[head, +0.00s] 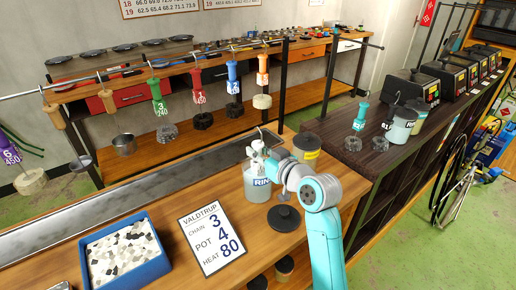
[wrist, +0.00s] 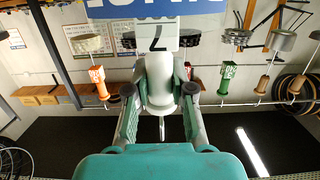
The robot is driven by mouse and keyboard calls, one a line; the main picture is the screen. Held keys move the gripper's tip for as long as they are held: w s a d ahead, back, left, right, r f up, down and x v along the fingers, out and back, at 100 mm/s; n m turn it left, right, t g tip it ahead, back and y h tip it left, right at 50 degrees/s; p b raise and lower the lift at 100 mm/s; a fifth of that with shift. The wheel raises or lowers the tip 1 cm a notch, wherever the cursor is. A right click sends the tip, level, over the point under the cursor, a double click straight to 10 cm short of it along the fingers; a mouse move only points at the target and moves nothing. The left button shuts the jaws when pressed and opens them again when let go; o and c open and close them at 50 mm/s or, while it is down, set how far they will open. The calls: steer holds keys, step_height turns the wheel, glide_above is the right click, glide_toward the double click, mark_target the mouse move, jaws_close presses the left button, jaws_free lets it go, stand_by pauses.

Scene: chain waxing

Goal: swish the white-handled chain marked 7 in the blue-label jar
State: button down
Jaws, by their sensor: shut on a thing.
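My gripper (wrist: 160,100) is shut on the white handle (wrist: 158,78), whose white tag reads 7 in the wrist view. In the head view my gripper (head: 262,157) is over the mouth of a grey jar (head: 257,188) with a blue-lettered label, partly hidden by my arm. Part of the white handle (head: 257,146) shows there above the jar. The chain under the handle is not visible in the head view, so I cannot tell how deep it sits.
A blue tray of pale chips (head: 126,252) and a printed card (head: 212,240) are to the left. Coloured handles with chains hang from a rail (head: 200,70) behind.

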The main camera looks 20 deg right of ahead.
mark_target(260, 144)
step_height(260, 144, up, 3)
steer(key=shift+r, duration=0.1)
step_height(260, 144, down, 4)
steer(key=shift+r, duration=7.55)
